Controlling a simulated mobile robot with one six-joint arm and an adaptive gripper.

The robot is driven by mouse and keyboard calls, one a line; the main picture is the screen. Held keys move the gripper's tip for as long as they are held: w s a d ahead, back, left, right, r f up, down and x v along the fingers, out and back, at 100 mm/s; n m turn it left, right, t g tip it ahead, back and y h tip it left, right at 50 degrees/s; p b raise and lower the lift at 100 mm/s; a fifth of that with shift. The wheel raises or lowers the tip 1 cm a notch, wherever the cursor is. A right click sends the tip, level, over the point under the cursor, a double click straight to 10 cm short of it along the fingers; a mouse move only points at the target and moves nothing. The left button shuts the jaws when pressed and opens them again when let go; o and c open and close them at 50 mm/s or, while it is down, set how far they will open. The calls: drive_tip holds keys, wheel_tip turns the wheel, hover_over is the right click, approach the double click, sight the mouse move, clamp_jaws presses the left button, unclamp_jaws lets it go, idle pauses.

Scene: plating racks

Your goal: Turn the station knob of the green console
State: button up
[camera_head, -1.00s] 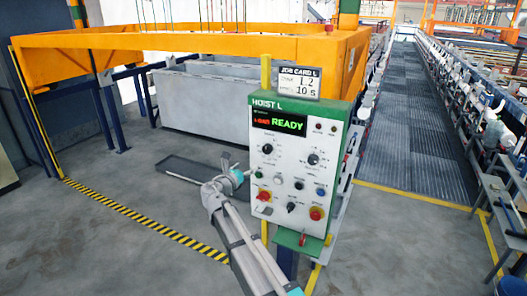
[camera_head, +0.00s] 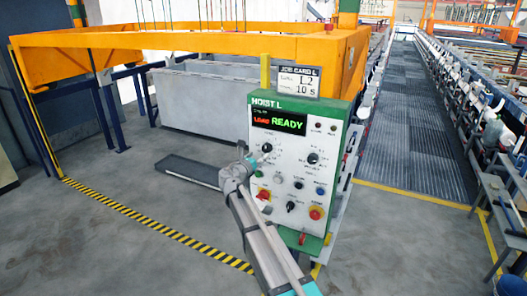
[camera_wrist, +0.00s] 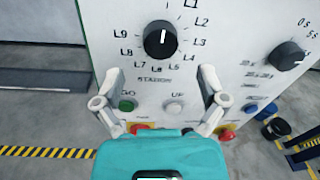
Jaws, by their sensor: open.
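The green console (camera_head: 341,150) has a white panel headed HOIST L, and its display reads READY in green. Its station knob (camera_head: 267,148) is black and round, at the panel's upper left. In the wrist view the station knob (camera_wrist: 160,40) has a white pointer mark facing roughly up, and labels L1 to L9 ring it. My gripper (camera_wrist: 159,74) is open and empty, its fingertips spread just below the knob, one on each side. In the head view my gripper (camera_head: 250,163) is at the panel's left edge, partly hiding it. Contact with the panel cannot be told.
A second black knob (camera_wrist: 287,55) with seconds marks is to the right. A green button (camera_wrist: 126,105) and a grey button (camera_wrist: 174,106) sit below the station knob, near the fingers. A job card (camera_head: 299,82) above the console reads L2 and 10 s. Red buttons are lower down.

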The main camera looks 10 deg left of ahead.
sight(265, 149)
drive_tip(key=shift+x, duration=2.55)
drive_tip(key=c, duration=1.1)
drive_tip(key=shift+a, duration=0.1)
drive_tip(key=shift+c, duration=0.3)
